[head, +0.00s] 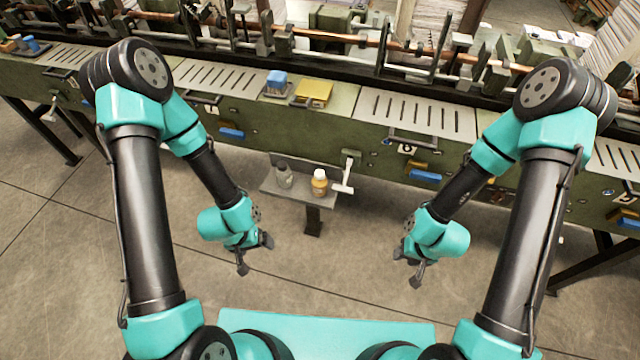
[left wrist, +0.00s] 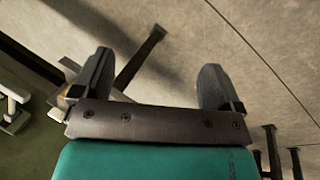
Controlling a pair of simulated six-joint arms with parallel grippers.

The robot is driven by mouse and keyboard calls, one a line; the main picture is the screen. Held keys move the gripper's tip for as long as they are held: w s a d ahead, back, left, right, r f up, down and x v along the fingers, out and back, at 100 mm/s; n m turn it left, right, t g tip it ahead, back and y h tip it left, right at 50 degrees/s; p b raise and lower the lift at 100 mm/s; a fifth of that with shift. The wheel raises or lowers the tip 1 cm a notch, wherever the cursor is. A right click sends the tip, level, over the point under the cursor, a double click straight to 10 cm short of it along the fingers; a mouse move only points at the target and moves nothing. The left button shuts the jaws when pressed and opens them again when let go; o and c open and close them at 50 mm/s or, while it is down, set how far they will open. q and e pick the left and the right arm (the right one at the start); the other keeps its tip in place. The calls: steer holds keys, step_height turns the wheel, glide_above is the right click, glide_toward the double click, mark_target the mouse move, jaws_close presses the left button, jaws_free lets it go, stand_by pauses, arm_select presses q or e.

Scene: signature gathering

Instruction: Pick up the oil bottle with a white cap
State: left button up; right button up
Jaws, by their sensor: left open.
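A yellow-amber bottle with a white cap (head: 319,184) stands upright on a small grey shelf (head: 290,196) in the head view. My left gripper (head: 256,256) is open and empty, below and left of the shelf in the picture, apart from both bottles.
A long green machine bench (head: 330,135) runs behind the shelf. A white-handled lever (head: 344,178) is close to the right of the amber bottle. The floor between my grippers is clear.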

arm_select(q)
step_height(320, 180, up, 18)
steer(key=m+y, duration=0.7)
steer(key=m, duration=1.7)
glide_above(321, 173)
steer(key=s+d, duration=0.2)
steer(key=d, duration=0.1)
steer(key=shift+w+d+f, duration=0.2)
steer(key=shift+w, duration=0.05)
steer(key=x, duration=1.2)
steer(key=shift+w+d+f, duration=0.15)
steer(key=shift+w+f, duration=0.05)
steer(key=shift+w, duration=0.05)
